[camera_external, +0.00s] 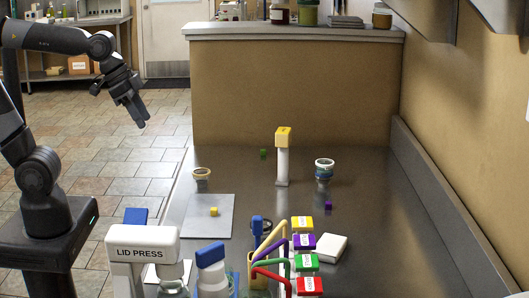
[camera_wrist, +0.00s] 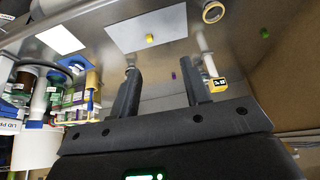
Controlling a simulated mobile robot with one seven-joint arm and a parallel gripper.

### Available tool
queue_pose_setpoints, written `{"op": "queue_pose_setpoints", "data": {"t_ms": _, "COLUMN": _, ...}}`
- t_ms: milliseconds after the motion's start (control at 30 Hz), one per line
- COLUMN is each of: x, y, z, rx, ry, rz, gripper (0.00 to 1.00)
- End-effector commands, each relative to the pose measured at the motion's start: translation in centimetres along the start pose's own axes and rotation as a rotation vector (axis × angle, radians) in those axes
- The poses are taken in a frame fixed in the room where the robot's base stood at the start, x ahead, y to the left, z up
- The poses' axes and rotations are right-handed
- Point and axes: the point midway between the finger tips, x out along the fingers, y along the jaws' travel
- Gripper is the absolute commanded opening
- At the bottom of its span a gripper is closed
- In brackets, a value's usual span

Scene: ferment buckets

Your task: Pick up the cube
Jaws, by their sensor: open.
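Three small cubes show on the grey metal counter (camera_external: 250,182). A yellow cube (camera_external: 214,211) sits on a pale grey mat (camera_external: 222,232); it also shows in the wrist view (camera_wrist: 150,38). A green cube (camera_external: 263,153) lies farther back, left of a white post with a yellow top, and shows in the wrist view (camera_wrist: 264,33). A purple cube (camera_external: 328,204) lies to the right, by a small cup; a tiny purple spot shows between my fingers in the wrist view (camera_wrist: 173,75). My gripper (camera_external: 143,122) is open and empty, raised left of the counter, away from all cubes.
The yellow-topped post (camera_external: 283,160) stands mid-counter, with a cup (camera_external: 324,168) to its right and a tan bowl (camera_external: 202,174) to its left. A lid press (camera_external: 143,247), coloured-handled items and labelled blocks (camera_external: 304,242) crowd the near end. A wall bounds the right.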

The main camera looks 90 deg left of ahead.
Motion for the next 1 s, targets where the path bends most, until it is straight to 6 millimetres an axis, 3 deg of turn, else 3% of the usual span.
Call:
{"op": "queue_pose_setpoints", "data": {"t_ms": 200, "x": 2.5, "y": -4.3, "z": -6.9, "rx": -0.014, "ry": -0.029, "rz": -0.018, "gripper": 0.43}}
{"op": "queue_pose_setpoints", "data": {"t_ms": 500, "x": 8.0, "y": -12.3, "z": -14.3, "rx": -0.028, "ry": -0.058, "rz": -0.027, "gripper": 0.43}}
{"op": "queue_pose_setpoints", "data": {"t_ms": 800, "x": 15.3, "y": -22.8, "z": -18.6, "rx": -0.056, "ry": -0.073, "rz": -0.025, "gripper": 0.43}}
{"op": "queue_pose_setpoints", "data": {"t_ms": 1000, "x": 20.7, "y": -30.4, "z": -19.1, "rx": -0.078, "ry": -0.076, "rz": -0.020, "gripper": 0.43}}
